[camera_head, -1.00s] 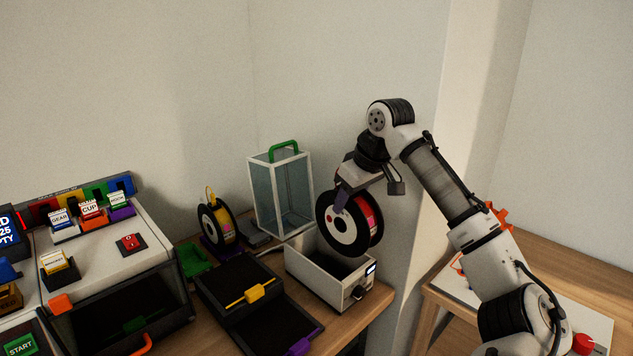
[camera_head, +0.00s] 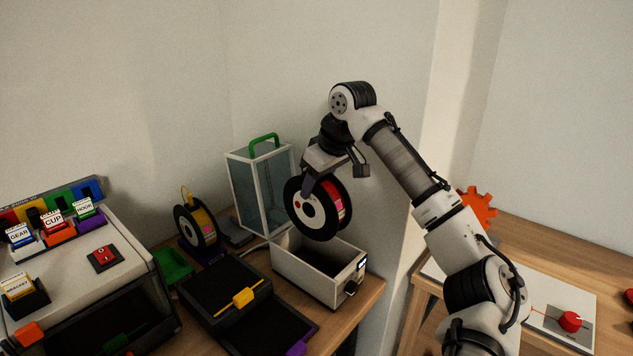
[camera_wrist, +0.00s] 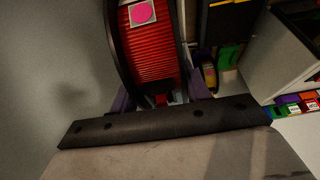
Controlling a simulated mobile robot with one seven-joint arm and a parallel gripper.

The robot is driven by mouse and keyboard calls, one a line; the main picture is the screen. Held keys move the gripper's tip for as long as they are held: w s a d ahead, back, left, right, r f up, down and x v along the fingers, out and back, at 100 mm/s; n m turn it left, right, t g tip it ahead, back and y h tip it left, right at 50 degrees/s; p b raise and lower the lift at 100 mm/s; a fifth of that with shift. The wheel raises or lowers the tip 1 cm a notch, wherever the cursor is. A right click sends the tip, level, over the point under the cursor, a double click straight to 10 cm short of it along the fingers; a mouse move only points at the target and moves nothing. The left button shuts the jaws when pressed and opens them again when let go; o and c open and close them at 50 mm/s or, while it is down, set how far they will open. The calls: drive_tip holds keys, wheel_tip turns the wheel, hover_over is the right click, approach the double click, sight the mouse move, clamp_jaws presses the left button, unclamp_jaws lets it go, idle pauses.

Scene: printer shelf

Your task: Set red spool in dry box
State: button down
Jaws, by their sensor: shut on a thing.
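The red spool (camera_head: 340,207) has black-rimmed side discs with a white face and red filament. My gripper (camera_head: 310,186) is shut on its upper edge and holds it upright. In the wrist view the red spool (camera_wrist: 152,50) fills the upper middle, with a pink label on the filament. The dry box (camera_head: 306,272) is the open-topped pale box with a small display at its right end. The spool hangs over the left and back part of its opening; its lower edge overlaps the back rim in the picture, and I cannot tell whether it touches. The box's inside looks dark and empty.
A clear case with a green handle (camera_head: 264,190) stands behind the dry box. A yellow spool (camera_head: 203,227) stands at left. Black trays (camera_head: 225,286) lie left of the box. A side table with a red button (camera_head: 570,321) is at right.

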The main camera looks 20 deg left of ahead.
drive_tip(key=shift+r, duration=0.15)
drive_tip(key=shift+f+b, duration=2.05)
drive_tip(key=shift+f, duration=4.4)
drive_tip(key=c, duration=0.6)
unclamp_jaws()
drive_tip(key=shift+f, duration=0.1)
drive_tip(key=shift+d, duration=0.1)
